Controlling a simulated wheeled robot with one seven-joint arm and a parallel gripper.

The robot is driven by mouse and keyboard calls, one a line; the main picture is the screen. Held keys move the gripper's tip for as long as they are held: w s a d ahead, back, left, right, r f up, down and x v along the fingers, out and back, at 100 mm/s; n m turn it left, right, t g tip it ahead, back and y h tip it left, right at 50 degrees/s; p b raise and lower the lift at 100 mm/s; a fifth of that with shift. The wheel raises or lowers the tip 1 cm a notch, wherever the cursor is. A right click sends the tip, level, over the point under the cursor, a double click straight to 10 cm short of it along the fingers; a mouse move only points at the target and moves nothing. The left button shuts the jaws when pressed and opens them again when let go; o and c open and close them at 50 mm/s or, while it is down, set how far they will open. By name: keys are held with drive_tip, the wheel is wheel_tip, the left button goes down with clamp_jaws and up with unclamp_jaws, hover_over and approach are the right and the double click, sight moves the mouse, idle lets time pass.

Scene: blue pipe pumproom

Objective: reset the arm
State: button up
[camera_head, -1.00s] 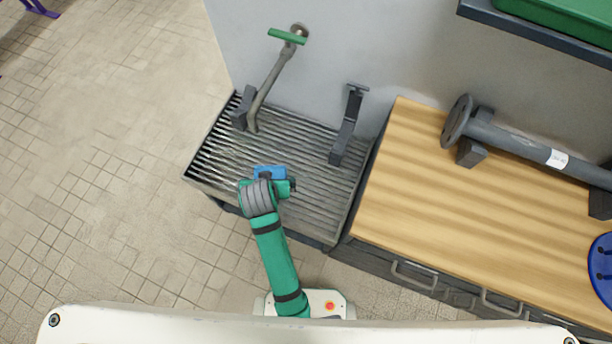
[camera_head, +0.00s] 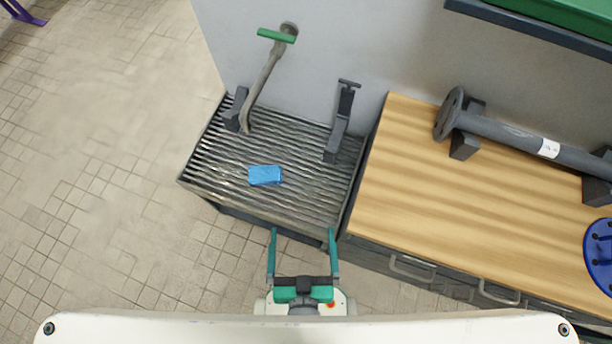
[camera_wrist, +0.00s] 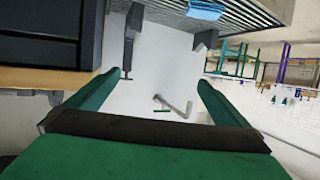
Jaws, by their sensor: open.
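My gripper (camera_head: 302,240) is open and empty, its two green fingers spread apart and pointing toward the slatted grate in the head view. It is drawn back close to my body, in front of the grate's near edge. In the wrist view my gripper (camera_wrist: 152,98) also shows open, with nothing between the fingers. A blue block (camera_head: 264,175) lies on the slatted grate (camera_head: 310,190), apart from the fingers. The blue block (camera_wrist: 205,9) also shows at the top of the wrist view.
A pipe with a green handle (camera_head: 276,36) and a dark bracket (camera_head: 341,120) stand at the back of the grate. A wooden bench (camera_head: 450,200) to the right carries a grey flanged pipe (camera_head: 510,135) and a blue disc (camera_head: 600,255). The tiled floor (camera_head: 90,200) at left is clear.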

drive_tip(key=s+r, duration=0.1)
drive_tip(key=s+d+r+t, duration=0.1)
drive_tip(key=r, duration=0.1)
drive_tip(key=shift+r, duration=0.1)
